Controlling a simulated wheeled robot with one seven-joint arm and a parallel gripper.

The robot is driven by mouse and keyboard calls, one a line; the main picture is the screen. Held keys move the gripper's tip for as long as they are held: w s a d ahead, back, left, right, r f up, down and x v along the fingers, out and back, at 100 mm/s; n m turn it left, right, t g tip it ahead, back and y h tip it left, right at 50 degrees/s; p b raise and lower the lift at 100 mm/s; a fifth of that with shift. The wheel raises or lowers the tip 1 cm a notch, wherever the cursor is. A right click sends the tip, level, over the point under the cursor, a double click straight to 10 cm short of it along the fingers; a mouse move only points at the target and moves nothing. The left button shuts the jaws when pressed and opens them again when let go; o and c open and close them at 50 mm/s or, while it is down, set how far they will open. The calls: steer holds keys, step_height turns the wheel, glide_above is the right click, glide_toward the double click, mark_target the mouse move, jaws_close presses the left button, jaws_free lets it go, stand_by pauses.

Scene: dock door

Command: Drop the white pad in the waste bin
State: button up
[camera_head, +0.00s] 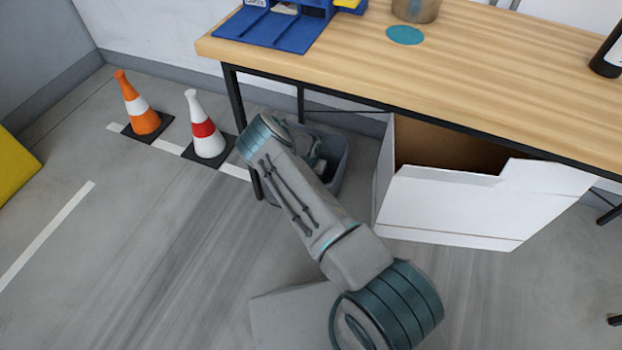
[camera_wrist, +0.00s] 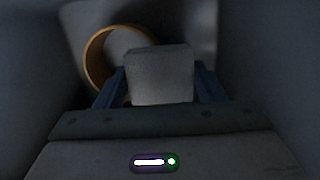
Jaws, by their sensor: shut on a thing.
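The grey waste bin (camera_head: 339,178) stands on the floor under the table's left end, partly hidden behind my arm in the head view. My arm reaches down into its opening. In the wrist view, my gripper (camera_wrist: 160,82) is shut on the white pad (camera_wrist: 161,77), a pale block between the two blue fingers. Dark grey walls surround them, so the gripper and pad appear to be inside the bin. An orange-brown ring (camera_wrist: 97,55) lies beyond the pad, partly covered by it. The head view does not show the pad.
A wooden table (camera_head: 480,65) stands above the bin. An open white box (camera_head: 470,205) is on the floor to the right of the bin. An orange cone (camera_head: 137,103) and a white-and-red cone (camera_head: 204,128) stand to its left. The floor at left front is clear.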

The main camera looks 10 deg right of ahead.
steer(key=shift+f, duration=0.3)
steer(key=shift+f+b, duration=0.45)
steer(key=shift+f, duration=0.05)
steer(key=o, duration=1)
steer(key=shift+r, duration=0.1)
steer(key=r+p, duration=0.2)
steer(key=r, duration=0.2)
steer(key=s+r+p, duration=0.1)
steer(key=r, duration=0.3)
steer(key=a+r+p, duration=0.1)
steer(key=r+p, duration=0.1)
steer(key=r, duration=0.3)
steer(key=shift+s+p, duration=0.2)
steer(key=shift+p, duration=0.1)
